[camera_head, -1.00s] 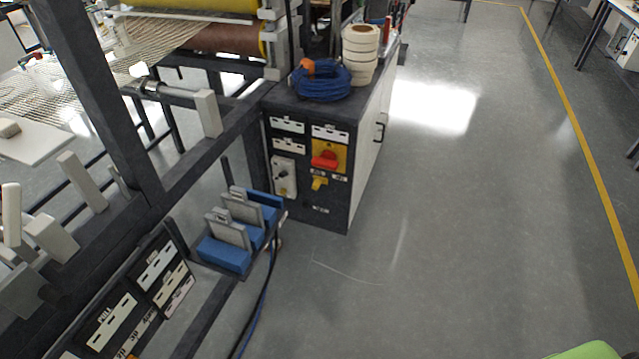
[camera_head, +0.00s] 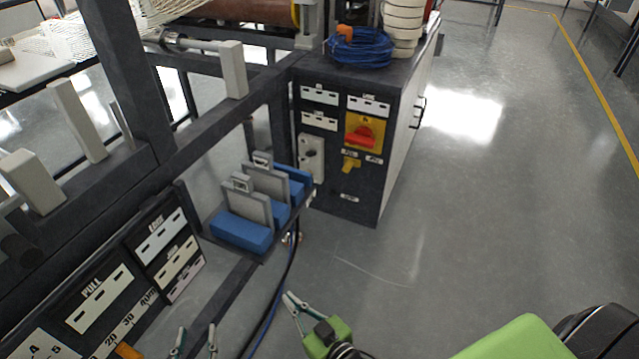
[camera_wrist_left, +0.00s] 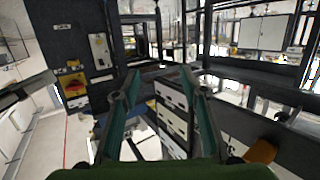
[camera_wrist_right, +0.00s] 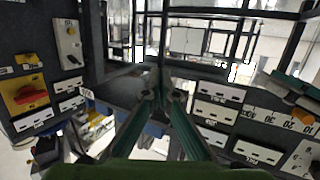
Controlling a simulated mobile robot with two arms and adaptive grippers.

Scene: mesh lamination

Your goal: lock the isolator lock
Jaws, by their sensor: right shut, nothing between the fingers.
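The isolator is a red rotary handle (camera_head: 361,135) on a yellow plate on the dark cabinet front. A small yellow lock tab (camera_head: 350,164) sits just below it. In the right wrist view the red handle (camera_wrist_right: 30,98) and yellow tab (camera_wrist_right: 28,59) appear at the left. In the left wrist view the red handle (camera_wrist_left: 73,87) is also at the left. My left gripper (camera_head: 196,333) is at the bottom edge, its fingers apart and empty. My right gripper (camera_head: 289,300) is shut and empty, below and left of the cabinet, clear of the isolator.
Blue blocks with grey plates (camera_head: 242,230) stand on a shelf left of the cabinet. A blue cable coil (camera_head: 360,47) and white tape rolls (camera_head: 402,20) sit on the cabinet. A dark machine frame (camera_head: 190,145) fills the left. Floor to the right is clear.

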